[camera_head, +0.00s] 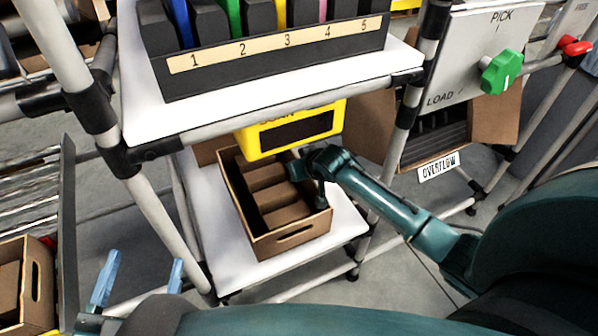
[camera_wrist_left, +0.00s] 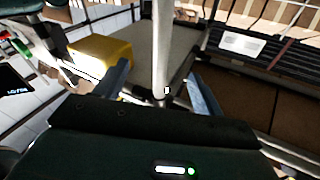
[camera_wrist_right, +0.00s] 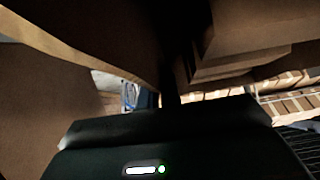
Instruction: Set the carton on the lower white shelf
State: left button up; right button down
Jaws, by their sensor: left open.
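A brown open carton (camera_head: 290,238) with inner dividers and a handle slot is over the lower white shelf (camera_head: 222,262), under the yellow sign. Whether its base rests flat on the shelf is unclear. My right arm reaches in from the right, and its gripper (camera_head: 308,172) is at the carton's upper right rim. Its fingertips are hidden, so its grip is unclear. In the right wrist view cardboard (camera_wrist_right: 70,95) fills much of the picture close up. My left gripper (camera_head: 140,275) is open and empty at the lower left, also seen in the left wrist view (camera_wrist_left: 160,88).
Above is an upper white shelf (camera_head: 290,100) with a numbered black rack (camera_head: 280,62). A yellow scan sign (camera_head: 292,130) hangs above the carton. Pipe posts (camera_head: 155,225) frame the shelves. Another carton (camera_head: 38,285) stands at far left; an overflow bin (camera_head: 435,150) is at right.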

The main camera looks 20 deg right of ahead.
aim_at(301, 187)
notch_tip(301, 187, down, 3)
jog(key=shift+r+b, duration=0.15)
jog(key=shift+b, duration=1)
jog(key=shift+f+b, duration=0.2)
jog(key=shift+b, duration=0.2)
pick_arm(q)
jog(key=shift+w+d+n+h, duration=0.2)
jog(key=shift+d+n+h, duration=0.15)
jog(key=shift+d, duration=0.35)
pick_arm(e)
jog(key=shift+r, duration=0.1)
jog(key=c, duration=2)
grip_release()
jog(key=shift+s+f, duration=0.1)
jog(key=shift+f, duration=0.1)
jog(key=shift+c, duration=0.2)
jog(key=o, duration=0.4)
jog(key=shift+r, duration=0.1)
